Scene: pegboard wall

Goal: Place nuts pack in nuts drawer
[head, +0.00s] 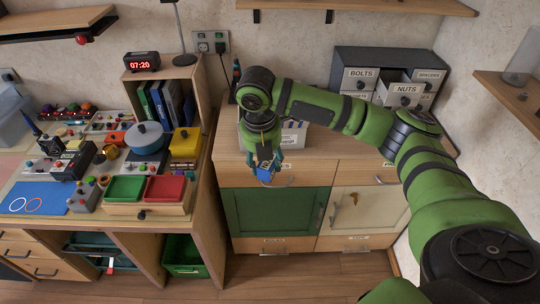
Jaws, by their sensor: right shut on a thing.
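My right gripper (265,170) hangs in front of the top of the wooden cabinet and is shut on a small blue pack (265,168), which I take as the nuts pack; its label cannot be read. The nuts drawer (405,89) is in the dark drawer unit (375,56) at the back right. Its front reads NUTS and it stands pulled out from the unit. The gripper is to the left of and nearer than the drawer, apart from it. My left gripper is not in view.
The drawer marked BOLTS (360,77) sits left of the nuts drawer. My right forearm passes in front of the unit's lower part. A white labelled box (294,134) stands behind the gripper. A crowded workbench with a green tray (125,188) and red tray (165,188) is at left.

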